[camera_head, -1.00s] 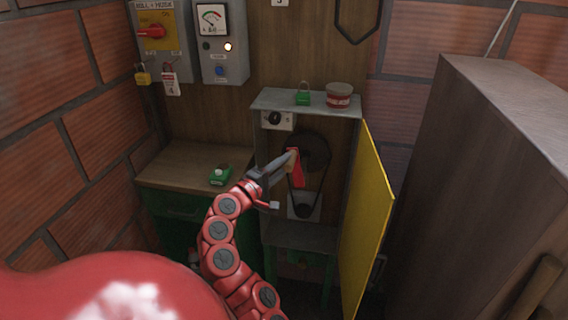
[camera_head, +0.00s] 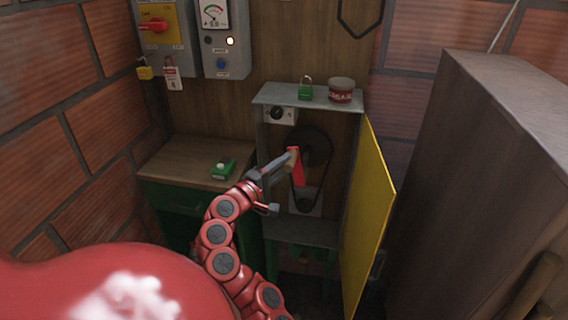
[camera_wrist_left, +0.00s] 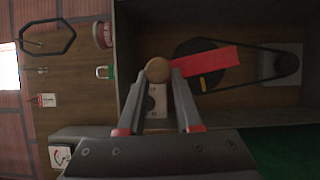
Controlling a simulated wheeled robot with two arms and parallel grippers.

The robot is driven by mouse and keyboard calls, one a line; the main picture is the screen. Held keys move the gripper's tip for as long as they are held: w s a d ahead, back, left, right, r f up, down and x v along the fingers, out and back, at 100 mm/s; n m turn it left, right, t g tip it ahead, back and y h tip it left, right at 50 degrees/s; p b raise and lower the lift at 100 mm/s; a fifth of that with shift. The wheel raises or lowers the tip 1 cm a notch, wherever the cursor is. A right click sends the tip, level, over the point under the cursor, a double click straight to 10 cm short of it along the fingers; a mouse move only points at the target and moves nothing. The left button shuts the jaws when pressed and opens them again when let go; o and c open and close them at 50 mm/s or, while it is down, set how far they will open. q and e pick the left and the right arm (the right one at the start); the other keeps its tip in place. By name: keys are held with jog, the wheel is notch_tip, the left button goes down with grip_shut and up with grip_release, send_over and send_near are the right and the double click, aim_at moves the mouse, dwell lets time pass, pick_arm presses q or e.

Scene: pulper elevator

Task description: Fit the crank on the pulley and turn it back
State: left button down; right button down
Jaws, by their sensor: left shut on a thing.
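The crank (camera_head: 298,172) is a red flat arm with a round wooden handle (camera_wrist_left: 158,69). My left gripper (camera_head: 287,162) is shut on the handle, and the red arm (camera_wrist_left: 208,63) extends away from it. The dark upper pulley (camera_head: 319,147) sits inside the open cabinet, behind the crank; it shows a yellow mark in the left wrist view (camera_wrist_left: 205,84). The crank overlaps the pulley face in both views. I cannot tell whether it is seated on the hub or just in front. A belt runs to a small lower pulley (camera_head: 304,200). My right gripper is not in view.
The cabinet's yellow door (camera_head: 368,225) stands open on the right. A green padlock (camera_head: 305,92) and a tin (camera_head: 340,90) stand on the cabinet top. A wooden bench (camera_head: 180,160) with a green-and-white object (camera_head: 222,169) is at left. A dark cupboard (camera_head: 475,170) fills the right.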

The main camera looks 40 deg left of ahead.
pick_arm(q)
jog(key=shift+s, duration=0.1)
dwell(0.3)
jog(key=shift+s+d+p, duration=0.1)
jog(key=shift+s+d, duration=0.45)
jog(key=shift+s, duration=0.25)
jog(key=shift+s+d+p, duration=0.1)
jog(key=shift+s+d, duration=0.4)
jog(key=shift+s, duration=0.35)
jog(key=shift+s+d+p, duration=0.1)
jog(key=shift+s+d, duration=0.45)
jog(key=shift+s, duration=0.25)
